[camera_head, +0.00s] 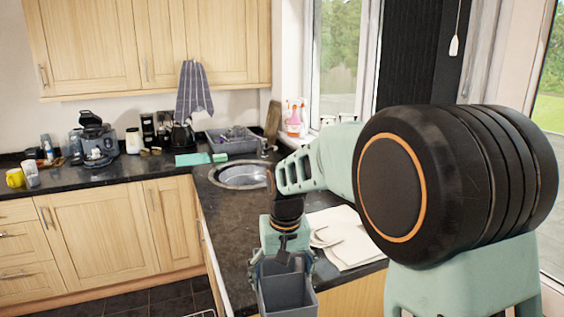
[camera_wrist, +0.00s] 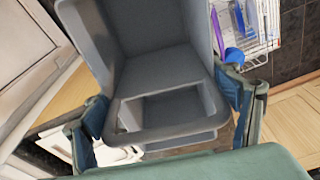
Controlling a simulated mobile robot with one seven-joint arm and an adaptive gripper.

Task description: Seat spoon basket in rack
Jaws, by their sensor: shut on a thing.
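The grey spoon basket (camera_head: 287,290) hangs from my gripper (camera_head: 284,264) at the front of the counter. In the wrist view the basket (camera_wrist: 165,75) fills the middle, with a finger on each side of it. My gripper (camera_wrist: 165,115) is shut on it. The basket looks empty, and its lower end is cut off in the head view. A corner of something white (camera_head: 205,313) at the bottom of the head view may be the same rack.
A grey dish rack (camera_head: 232,143) stands on the dark counter behind the round sink (camera_head: 240,175). The floor (camera_head: 150,298) shows dark tiles. Wooden cupboards (camera_head: 100,230) line the left.

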